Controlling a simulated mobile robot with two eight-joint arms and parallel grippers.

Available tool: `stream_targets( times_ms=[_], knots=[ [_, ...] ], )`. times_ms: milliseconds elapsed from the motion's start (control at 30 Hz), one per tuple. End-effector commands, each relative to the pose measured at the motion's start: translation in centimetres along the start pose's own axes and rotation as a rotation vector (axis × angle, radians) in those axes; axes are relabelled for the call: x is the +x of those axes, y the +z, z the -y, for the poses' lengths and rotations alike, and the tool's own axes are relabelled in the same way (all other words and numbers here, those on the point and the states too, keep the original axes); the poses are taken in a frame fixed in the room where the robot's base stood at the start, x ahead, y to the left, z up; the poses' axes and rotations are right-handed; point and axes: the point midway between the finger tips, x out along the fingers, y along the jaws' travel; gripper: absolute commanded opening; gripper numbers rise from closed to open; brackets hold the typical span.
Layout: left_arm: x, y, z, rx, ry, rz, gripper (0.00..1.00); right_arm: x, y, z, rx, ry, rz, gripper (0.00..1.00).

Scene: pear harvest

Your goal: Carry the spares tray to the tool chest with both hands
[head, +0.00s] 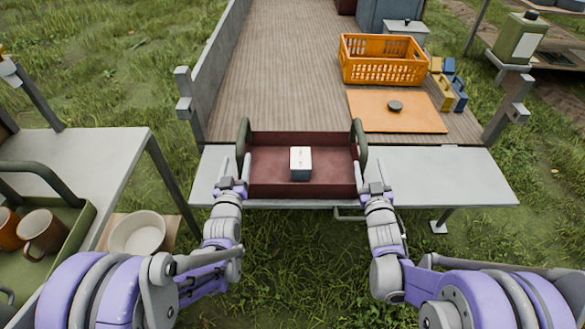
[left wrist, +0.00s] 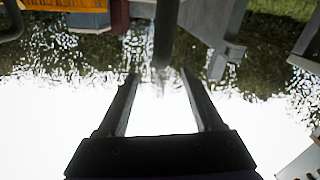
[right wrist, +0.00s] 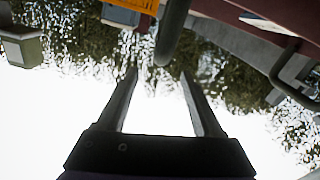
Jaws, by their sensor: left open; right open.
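The spares tray (head: 272,188) is a dark red tray with a green upright handle at each end. It sits on the grey tailgate with a small white-topped box (head: 301,162) inside. My left gripper (head: 234,170) is open at the tray's left end, near the left handle (head: 243,135). That handle (left wrist: 163,35) lines up with the finger gap in the left wrist view. My right gripper (head: 371,170) is open by the right handle (head: 359,140), which lines up with its gap in the right wrist view (right wrist: 172,35). A blue-grey chest (head: 385,14), possibly the tool chest, stands far back.
An orange crate (head: 383,70) and an orange board (head: 410,118) with a dark disc lie on the wagon bed (head: 285,70). A side table (head: 75,145) holds a green tray with mugs at left. The tailgate's right part (head: 440,175) is clear.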

Motion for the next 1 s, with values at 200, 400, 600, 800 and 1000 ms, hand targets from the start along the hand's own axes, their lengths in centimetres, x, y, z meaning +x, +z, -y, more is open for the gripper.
stream_targets(
  times_ms=[200, 400, 600, 800, 1000],
  knots=[
    [0.2, 0.2, 0.1, -0.003, 0.000, -0.014, 0.68, 0.2, 0.2, 0.1, -0.002, -0.003, -0.013, 0.68],
    [0.2, 0.2, 0.1, -0.002, 0.000, -0.013, 0.68, 0.2, 0.2, 0.1, -0.002, -0.003, -0.012, 0.68],
    [1.9, 0.2, 0.1, -0.002, 0.000, -0.012, 0.68, 1.9, 0.2, 0.1, -0.003, -0.003, -0.012, 0.68],
    [5.5, 0.2, 0.1, -0.002, -0.001, -0.011, 0.68, 5.5, 0.2, 0.2, -0.002, -0.003, -0.011, 0.68],
    [8.8, 0.1, 0.1, -0.002, 0.000, -0.011, 0.68, 8.8, 0.1, 0.2, -0.001, -0.003, -0.011, 0.68]
  ],
)
